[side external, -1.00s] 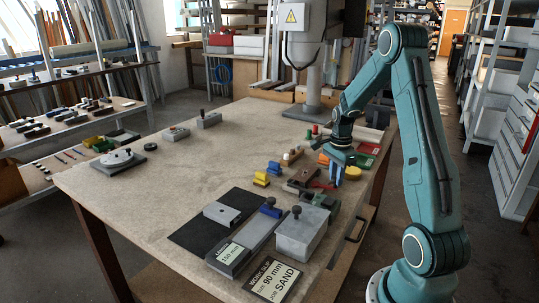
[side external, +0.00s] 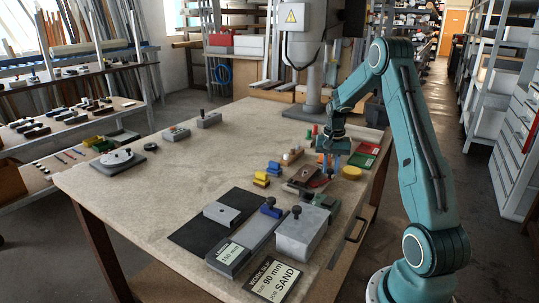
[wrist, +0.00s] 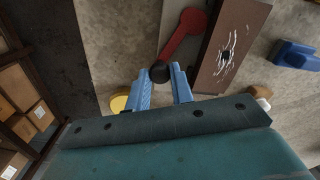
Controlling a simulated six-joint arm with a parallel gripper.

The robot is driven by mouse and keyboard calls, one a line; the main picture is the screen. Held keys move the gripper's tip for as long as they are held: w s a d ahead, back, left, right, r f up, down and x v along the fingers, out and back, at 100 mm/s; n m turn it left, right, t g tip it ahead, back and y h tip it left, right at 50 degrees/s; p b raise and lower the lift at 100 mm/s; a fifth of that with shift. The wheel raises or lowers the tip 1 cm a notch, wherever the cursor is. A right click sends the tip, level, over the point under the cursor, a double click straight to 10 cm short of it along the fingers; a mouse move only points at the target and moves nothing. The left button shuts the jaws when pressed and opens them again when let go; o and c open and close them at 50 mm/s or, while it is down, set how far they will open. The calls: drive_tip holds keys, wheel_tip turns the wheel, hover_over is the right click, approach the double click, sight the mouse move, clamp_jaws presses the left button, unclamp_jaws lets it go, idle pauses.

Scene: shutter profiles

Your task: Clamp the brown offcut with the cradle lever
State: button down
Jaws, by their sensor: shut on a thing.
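In the side view my gripper (side external: 327,166) is low over the table. The cradle's contact with the offcut is hard to make out.
A yellow disc (side external: 351,172) is right of my gripper, and red and green trays (side external: 365,155) are behind it. Blue and yellow blocks (side external: 262,178) stand to the left. A grey block (side external: 302,230) with a knob is in front. The table's left middle is clear.

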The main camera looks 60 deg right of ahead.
drive_tip(key=shift+w+d+n, duration=0.15)
drive_tip(key=shift+w+n, duration=0.3)
drive_tip(key=shift+n, duration=0.3)
drive_tip(key=shift+w+d+n, duration=0.15)
drive_tip(key=shift+w+n, duration=0.3)
drive_tip(key=shift+n, duration=0.3)
drive_tip(key=c, duration=1.2)
unclamp_jaws()
wheel_tip(320, 180, up, 14)
drive_tip(key=shift+a, duration=0.1)
